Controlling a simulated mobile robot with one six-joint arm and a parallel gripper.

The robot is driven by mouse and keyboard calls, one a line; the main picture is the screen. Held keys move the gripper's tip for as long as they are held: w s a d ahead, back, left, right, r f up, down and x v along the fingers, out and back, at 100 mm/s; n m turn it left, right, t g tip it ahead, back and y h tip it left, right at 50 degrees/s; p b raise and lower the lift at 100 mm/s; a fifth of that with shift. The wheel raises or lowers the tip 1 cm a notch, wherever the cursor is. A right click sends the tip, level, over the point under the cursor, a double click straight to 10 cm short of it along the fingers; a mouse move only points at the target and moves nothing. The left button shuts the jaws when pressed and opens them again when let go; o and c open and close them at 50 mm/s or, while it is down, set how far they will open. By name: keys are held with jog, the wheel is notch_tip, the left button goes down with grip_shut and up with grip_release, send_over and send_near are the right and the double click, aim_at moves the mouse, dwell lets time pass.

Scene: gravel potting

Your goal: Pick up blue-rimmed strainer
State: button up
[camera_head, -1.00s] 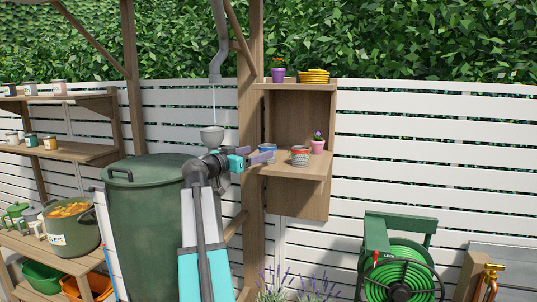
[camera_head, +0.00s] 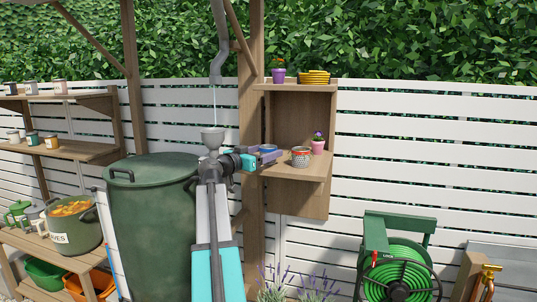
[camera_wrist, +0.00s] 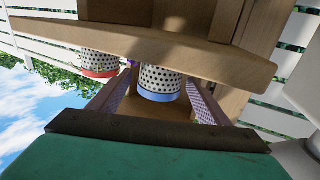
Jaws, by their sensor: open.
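The blue-rimmed strainer (camera_head: 267,148) stands on the lower shelf of the wooden wall unit, partly hidden behind my gripper (camera_head: 270,157) in the head view. In the wrist view, which is turned upside down, the strainer (camera_wrist: 160,80) shows a white perforated body and a blue rim. My gripper (camera_wrist: 158,92) is open, with one finger on each side of the strainer in this view. I see gaps between the fingers and the strainer, and contact does not show.
A red-rimmed strainer (camera_head: 300,158) stands close by on the same shelf (camera_head: 295,172); it also shows in the wrist view (camera_wrist: 98,64).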

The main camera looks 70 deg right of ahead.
jog(key=shift+x, duration=0.95)
jog(key=c, duration=1.1)
jog(key=shift+r, duration=0.1)
notch_tip(320, 180, up, 28)
jog(key=b, duration=0.6)
jog(key=shift+c, duration=0.3)
